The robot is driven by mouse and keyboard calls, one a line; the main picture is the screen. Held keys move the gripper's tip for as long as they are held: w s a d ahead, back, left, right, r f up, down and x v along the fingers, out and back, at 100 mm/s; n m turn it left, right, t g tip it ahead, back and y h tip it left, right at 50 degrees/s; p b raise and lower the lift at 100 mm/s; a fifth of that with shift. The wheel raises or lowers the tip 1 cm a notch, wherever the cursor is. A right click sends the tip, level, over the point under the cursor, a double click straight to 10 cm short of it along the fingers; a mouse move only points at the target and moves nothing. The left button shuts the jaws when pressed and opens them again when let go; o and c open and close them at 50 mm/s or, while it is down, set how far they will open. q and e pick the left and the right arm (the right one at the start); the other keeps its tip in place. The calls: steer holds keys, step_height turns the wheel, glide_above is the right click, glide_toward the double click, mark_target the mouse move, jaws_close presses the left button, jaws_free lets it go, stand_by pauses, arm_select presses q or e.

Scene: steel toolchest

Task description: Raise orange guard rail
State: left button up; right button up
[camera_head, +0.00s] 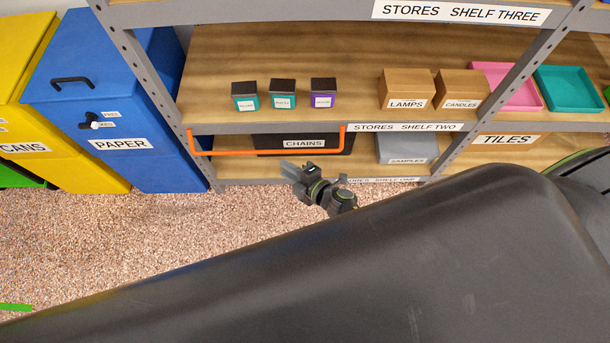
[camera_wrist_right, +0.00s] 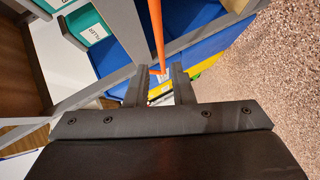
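The orange guard rail (camera_head: 265,152) is a U-shaped bar hanging below the front edge of shelf two, its long bar low and level in front of the chains box. My right gripper (camera_head: 284,166) is just below that bar, towards its right half. In the right wrist view the orange rail (camera_wrist_right: 156,35) runs down from the top edge to between my right fingertips (camera_wrist_right: 160,78). The fingers are spread apart with a gap around its visible end, and I see no grip on it. My left gripper does not show.
Shelf two (camera_head: 215,70) carries small dark-lidded boxes (camera_head: 283,94), lamps (camera_head: 406,90) and candles boxes, and pink and teal trays. The dark chains box (camera_head: 268,144) sits behind the rail. A blue paper bin (camera_head: 110,110) stands left of the shelving. Speckled floor is clear in front.

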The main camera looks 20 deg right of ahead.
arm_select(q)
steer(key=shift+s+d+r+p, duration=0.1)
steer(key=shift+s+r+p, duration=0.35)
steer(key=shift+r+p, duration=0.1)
arm_select(e)
steer(key=v, duration=0.6)
steer(key=shift+s, duration=0.15)
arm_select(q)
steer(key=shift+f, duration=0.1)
arm_select(e)
steer(key=shift+d, duration=0.1)
